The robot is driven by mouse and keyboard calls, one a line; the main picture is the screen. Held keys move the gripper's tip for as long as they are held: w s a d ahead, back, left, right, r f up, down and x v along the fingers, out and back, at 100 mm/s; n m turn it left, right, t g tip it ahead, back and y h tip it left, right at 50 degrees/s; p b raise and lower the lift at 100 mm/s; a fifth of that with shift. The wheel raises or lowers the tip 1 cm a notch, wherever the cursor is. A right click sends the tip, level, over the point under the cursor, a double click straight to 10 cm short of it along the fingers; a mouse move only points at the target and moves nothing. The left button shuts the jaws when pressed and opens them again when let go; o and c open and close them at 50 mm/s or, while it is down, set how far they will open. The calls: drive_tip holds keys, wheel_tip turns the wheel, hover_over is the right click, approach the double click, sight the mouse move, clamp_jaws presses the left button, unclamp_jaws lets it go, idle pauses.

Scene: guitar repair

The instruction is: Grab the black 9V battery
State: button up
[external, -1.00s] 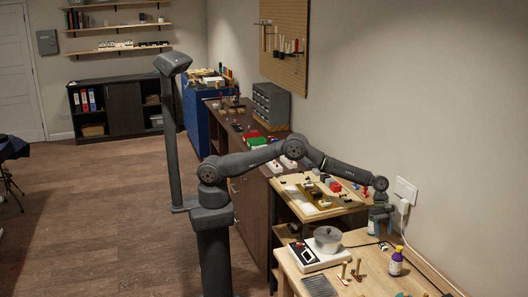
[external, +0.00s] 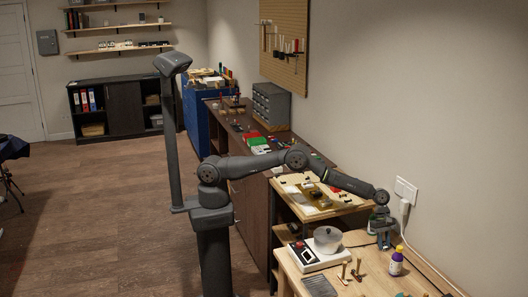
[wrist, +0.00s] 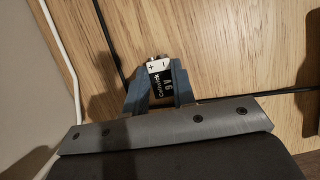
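The black 9V battery (wrist: 161,85) shows in the wrist view, with a silver band, plus and minus marks and metal terminals at its top end. My gripper (wrist: 158,83) has one blue-grey finger on each side of it. The fingers sit close against the battery's sides, with no clear gap, and look shut on it. In the external view my gripper (external: 385,242) is low at the wooden workbench (external: 350,262), near the wall. The battery is too small to make out there. Whether it rests on the wood is hard to tell.
A purple-and-white bottle (external: 397,262) stands just in front of my gripper, and another bottle (external: 372,224) is close behind.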

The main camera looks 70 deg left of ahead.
drive_tip(key=shift+c, duration=1)
